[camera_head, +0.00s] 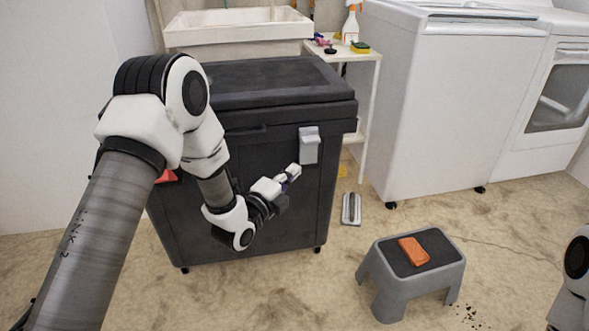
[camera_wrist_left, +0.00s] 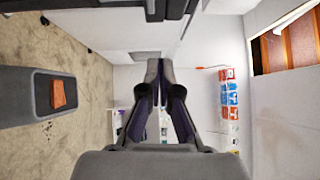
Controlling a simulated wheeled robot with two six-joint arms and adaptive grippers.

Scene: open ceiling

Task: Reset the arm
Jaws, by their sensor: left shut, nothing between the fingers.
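My left arm (camera_head: 195,120) comes in from the left, bent at the elbow, and reaches down in front of a large black lidded bin. My left gripper (camera_head: 292,174) is in front of the bin's front face, just below a grey latch (camera_head: 309,144). Whether it touches the bin, I cannot tell. In the left wrist view the two fingers (camera_wrist_left: 160,78) come together at the tips with nothing between them. Only a piece of my right arm (camera_head: 575,262) shows at the right edge; its gripper is out of view.
The black bin (camera_head: 270,215) stands on casters. A grey step stool (camera_head: 395,286) bears an orange sponge (camera_head: 413,251). A small brush-like object (camera_head: 351,209) lies on the floor. White appliances (camera_head: 450,110) stand at right. Open floor lies between bin and stool.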

